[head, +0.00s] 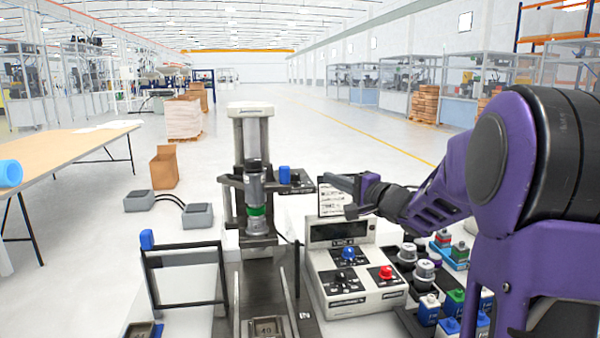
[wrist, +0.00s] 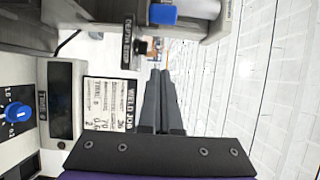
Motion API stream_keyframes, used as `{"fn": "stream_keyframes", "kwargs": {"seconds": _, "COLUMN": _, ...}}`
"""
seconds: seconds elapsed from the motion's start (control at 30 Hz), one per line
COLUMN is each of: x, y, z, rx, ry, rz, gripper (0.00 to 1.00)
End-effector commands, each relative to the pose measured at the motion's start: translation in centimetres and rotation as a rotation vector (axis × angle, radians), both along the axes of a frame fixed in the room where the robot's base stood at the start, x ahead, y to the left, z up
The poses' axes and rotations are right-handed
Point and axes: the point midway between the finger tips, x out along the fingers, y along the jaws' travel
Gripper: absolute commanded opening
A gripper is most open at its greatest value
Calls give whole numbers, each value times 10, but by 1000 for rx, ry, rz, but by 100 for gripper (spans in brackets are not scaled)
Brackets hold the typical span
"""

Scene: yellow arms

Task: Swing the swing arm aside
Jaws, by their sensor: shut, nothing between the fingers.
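A dark horizontal arm that looks like the swing arm (head: 296,188) sticks out to the right from the grey press column. An upright blue knob (head: 284,174) stands on it. In the wrist view, the blue knob (wrist: 163,14) and part of the dark arm (wrist: 110,30) show at the top. My gripper (head: 326,179) is just right of the arm's end, at about the knob's height in the picture. In the wrist view, my gripper (wrist: 160,73) is shut and empty, its tips pointing toward the knob with a gap between them.
A control box (head: 350,275) with blue and red knobs stands below my gripper, with a weld job card (head: 331,199) behind it. A black frame with a blue grip (head: 147,240) stands at the left. Parts and bottles crowd the lower right. Open floor lies beyond.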

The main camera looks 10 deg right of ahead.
Motion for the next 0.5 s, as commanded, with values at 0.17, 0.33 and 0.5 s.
{"fn": "stream_keyframes", "kwargs": {"seconds": 0.17, "x": 17, "y": 9, "z": -2, "rx": 2, "ry": 1, "rz": 4, "gripper": 0}}
{"fn": "stream_keyframes", "kwargs": {"seconds": 0.33, "x": 48, "y": 25, "z": -2, "rx": 2, "ry": 0, "rz": 4, "gripper": 0}}
{"fn": "stream_keyframes", "kwargs": {"seconds": 0.5, "x": 79, "y": 39, "z": -2, "rx": 2, "ry": 0, "rz": 3, "gripper": 0}}
